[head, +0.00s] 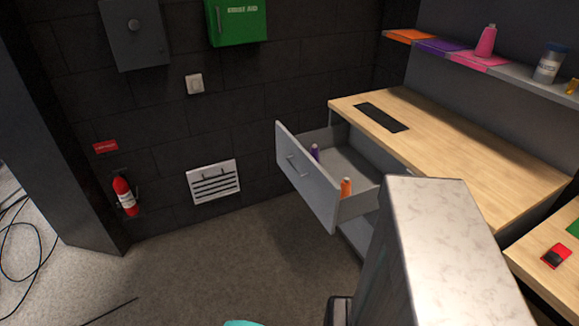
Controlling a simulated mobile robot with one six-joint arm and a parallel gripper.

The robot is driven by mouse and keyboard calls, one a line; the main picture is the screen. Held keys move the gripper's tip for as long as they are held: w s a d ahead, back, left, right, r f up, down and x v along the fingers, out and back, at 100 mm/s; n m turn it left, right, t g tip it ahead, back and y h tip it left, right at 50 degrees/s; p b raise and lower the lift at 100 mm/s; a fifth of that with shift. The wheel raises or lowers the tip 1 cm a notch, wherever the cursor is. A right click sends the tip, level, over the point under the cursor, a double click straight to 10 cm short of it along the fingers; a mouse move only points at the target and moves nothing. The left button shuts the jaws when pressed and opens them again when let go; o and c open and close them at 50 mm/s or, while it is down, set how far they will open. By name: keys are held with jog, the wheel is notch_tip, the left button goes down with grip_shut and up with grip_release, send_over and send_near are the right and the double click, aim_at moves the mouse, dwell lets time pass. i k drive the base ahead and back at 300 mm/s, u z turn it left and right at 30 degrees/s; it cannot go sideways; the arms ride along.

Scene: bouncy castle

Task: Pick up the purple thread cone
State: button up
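The purple thread cone (315,153) stands in the open grey drawer (308,180), close behind the drawer's front panel, toward its far left end. Its lower part is hidden by the drawer front. An orange thread cone (346,187) stands in the same drawer, at the near right end. The drawer is pulled out from under a wooden worktop (450,135). My gripper is not in view.
A large pale block (440,245) stands at front right and covers part of the drawer unit. The floor (230,260) left of the drawer is clear. A fire extinguisher (125,195) hangs on the wall.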

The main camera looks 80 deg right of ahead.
aim_at(314, 152)
jog(key=u, duration=0.6)
jog(key=k, duration=1.4)
jog(key=z, duration=1.25)
